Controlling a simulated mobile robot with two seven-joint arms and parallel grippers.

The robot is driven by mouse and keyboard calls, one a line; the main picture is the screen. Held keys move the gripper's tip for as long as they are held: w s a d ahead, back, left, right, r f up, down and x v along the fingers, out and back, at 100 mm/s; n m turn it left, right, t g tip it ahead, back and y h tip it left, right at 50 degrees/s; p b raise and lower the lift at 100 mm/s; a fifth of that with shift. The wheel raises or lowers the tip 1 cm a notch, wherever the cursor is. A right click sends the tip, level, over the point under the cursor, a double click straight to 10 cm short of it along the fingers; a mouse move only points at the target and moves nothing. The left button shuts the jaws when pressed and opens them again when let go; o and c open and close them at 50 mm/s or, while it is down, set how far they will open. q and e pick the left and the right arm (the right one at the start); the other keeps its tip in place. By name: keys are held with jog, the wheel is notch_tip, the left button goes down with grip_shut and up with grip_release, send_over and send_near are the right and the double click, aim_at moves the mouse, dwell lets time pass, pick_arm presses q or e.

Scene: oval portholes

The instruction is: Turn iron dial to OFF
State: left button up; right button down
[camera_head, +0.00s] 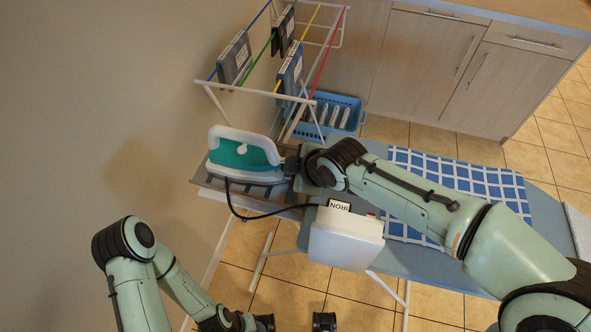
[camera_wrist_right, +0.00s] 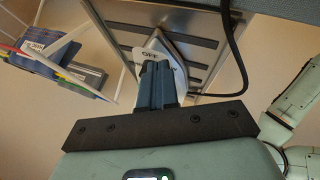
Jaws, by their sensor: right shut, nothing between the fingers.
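The teal and white iron (camera_head: 243,155) rests on a dark slatted stand at the left end of the ironing board in the head view. In the right wrist view, its pale face (camera_wrist_right: 174,52) carries an OFF label near my fingertips. The dial itself is mostly hidden behind the fingers, and I cannot read its setting. My right gripper (camera_head: 291,165) is at the right end of the iron; its fingers (camera_wrist_right: 157,68) are shut and empty, close to the labelled face. I cannot tell whether they touch it. My left arm hangs low at the left, its gripper (camera_head: 250,322) at the bottom edge.
A black cord runs from the iron to a white box marked IRON (camera_head: 346,238). A drying rack (camera_head: 270,60) with hanging items stands behind, above a blue basket (camera_head: 335,113). A blue checked cloth (camera_head: 470,185) lies on the ironing board (camera_head: 545,215). A wall is at left.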

jog(key=shift+d, duration=0.1)
jog(key=shift+w+d, duration=0.5)
jog(key=shift+d, duration=0.1)
